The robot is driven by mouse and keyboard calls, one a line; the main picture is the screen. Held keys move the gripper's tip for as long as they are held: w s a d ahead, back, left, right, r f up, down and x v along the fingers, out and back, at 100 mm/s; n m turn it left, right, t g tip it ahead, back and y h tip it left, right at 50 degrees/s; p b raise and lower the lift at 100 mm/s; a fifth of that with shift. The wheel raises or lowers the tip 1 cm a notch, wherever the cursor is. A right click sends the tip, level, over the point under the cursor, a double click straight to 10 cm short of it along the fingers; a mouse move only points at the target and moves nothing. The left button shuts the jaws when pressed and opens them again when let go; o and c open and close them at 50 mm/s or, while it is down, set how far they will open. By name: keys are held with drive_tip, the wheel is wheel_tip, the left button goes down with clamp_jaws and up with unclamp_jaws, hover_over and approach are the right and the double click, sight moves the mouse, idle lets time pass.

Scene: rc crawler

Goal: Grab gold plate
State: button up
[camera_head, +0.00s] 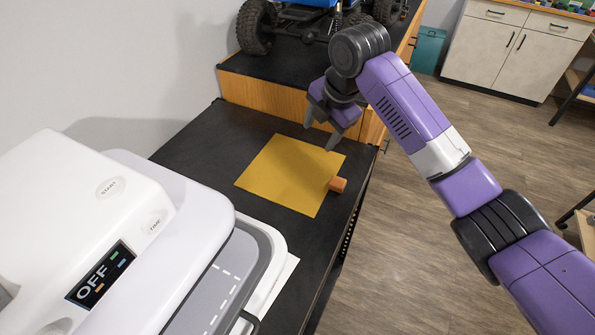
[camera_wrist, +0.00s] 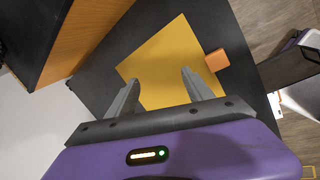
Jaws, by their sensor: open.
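The gold plate (camera_head: 290,176) is a thin, flat, square sheet lying on the black bench top. An orange block (camera_head: 338,184) sits at its right edge; it also shows in the wrist view (camera_wrist: 217,60). My gripper (camera_head: 322,138) is above the plate's far right part, pointing down, open and empty. In the wrist view the gold plate (camera_wrist: 170,62) lies beyond and between the two spread fingers of my gripper (camera_wrist: 158,92). The fingers hide small parts of the plate. I cannot tell the exact height of the fingertips above it.
A white machine (camera_head: 110,225) with an OFF display fills the near left of the bench (camera_head: 190,147). A raised wooden box with a black top (camera_head: 245,88) stands behind the plate, bearing a blue crawler vehicle (camera_head: 300,18). The wooden floor (camera_head: 420,235) is open to the right.

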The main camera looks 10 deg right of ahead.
sight(338, 181)
drive_tip(key=s+d+n+g, duration=0.1)
drive_tip(key=s, duration=0.1)
drive_tip(key=s+d+f+n+g+h, duration=0.1)
drive_tip(key=s, duration=0.1)
drive_tip(key=s+d+n+g, duration=0.1)
drive_tip(key=s+n, duration=0.1)
drive_tip(key=shift+d+f+g, duration=0.25)
drive_tip(key=shift+f+g, duration=0.05)
drive_tip(key=shift+f, duration=0.05)
drive_tip(key=shift+s+d+f, duration=0.1)
drive_tip(key=shift+s+f, duration=0.1)
wheel_tip(338, 181, down, 2)
drive_tip(key=shift+s+f+b, duration=0.1)
drive_tip(key=shift+f+b, duration=0.15)
drive_tip(key=shift+b, duration=0.2)
drive_tip(key=shift+s+f+p, duration=0.1)
drive_tip(key=shift+f+p, duration=0.7)
drive_tip(key=shift+f, duration=1.7)
clamp_jaws()
